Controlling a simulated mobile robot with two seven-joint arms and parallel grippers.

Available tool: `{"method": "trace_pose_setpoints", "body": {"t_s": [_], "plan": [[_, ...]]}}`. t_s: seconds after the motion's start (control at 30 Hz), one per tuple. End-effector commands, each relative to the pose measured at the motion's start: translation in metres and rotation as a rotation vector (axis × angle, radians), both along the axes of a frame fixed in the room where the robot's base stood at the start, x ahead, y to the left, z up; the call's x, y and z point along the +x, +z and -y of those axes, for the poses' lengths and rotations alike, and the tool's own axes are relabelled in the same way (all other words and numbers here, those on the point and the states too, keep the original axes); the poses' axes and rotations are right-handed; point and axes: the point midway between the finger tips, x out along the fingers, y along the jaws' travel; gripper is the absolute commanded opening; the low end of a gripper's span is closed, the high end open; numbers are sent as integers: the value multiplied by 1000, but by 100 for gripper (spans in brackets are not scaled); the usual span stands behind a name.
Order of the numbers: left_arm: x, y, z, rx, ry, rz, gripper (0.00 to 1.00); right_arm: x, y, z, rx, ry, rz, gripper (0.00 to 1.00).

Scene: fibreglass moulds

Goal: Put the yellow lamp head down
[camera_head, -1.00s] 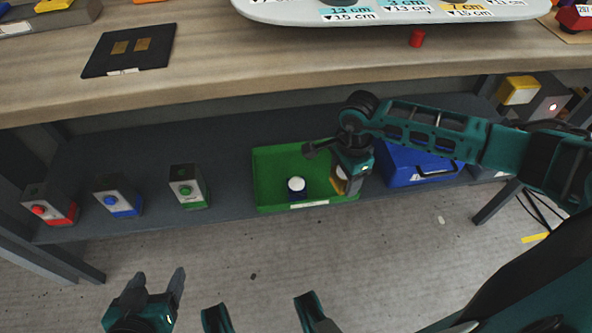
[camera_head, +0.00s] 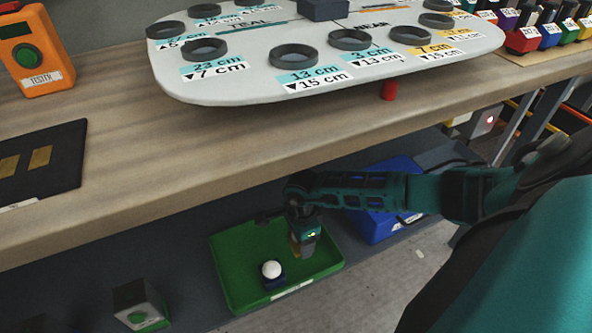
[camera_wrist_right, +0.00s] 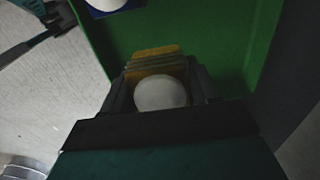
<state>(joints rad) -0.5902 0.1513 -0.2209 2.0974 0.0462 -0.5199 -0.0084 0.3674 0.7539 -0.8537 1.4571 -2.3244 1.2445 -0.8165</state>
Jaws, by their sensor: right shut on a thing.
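My right gripper (camera_head: 304,250) reaches down into the green tray (camera_head: 228,272) on the lower shelf. It is shut on the yellow lamp head (camera_head: 294,246), mostly hidden by the fingers in the head view. In the right wrist view, the lamp head's ribbed yellow side (camera_wrist_right: 152,54) and white round part (camera_wrist_right: 160,93) show between the fingers (camera_wrist_right: 161,84), over the green tray floor (camera_wrist_right: 195,35). I cannot tell whether the lamp head touches the tray floor. My left gripper is out of view.
A blue lamp head with a white dome (camera_head: 271,269) stands in the tray's front part, left of the gripper. A blue bin (camera_head: 382,222) is right of the tray. The tabletop's front edge (camera_head: 190,195) overhangs behind.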

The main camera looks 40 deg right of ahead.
Motion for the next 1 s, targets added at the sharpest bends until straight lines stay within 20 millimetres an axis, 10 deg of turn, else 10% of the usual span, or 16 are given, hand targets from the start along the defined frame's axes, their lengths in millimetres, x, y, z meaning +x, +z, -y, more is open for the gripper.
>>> {"method": "trace_pose_setpoints", "body": {"t_s": [0.33,0.9,0.93,1.0], "plan": [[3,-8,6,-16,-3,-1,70,0,-40,-1,1,1,0,11],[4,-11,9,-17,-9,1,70,1,-50,0,1,1,1,11],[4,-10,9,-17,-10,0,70,1,-50,0,1,1,1,60],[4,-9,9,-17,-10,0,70,0,-49,0,1,1,1,67]]}}
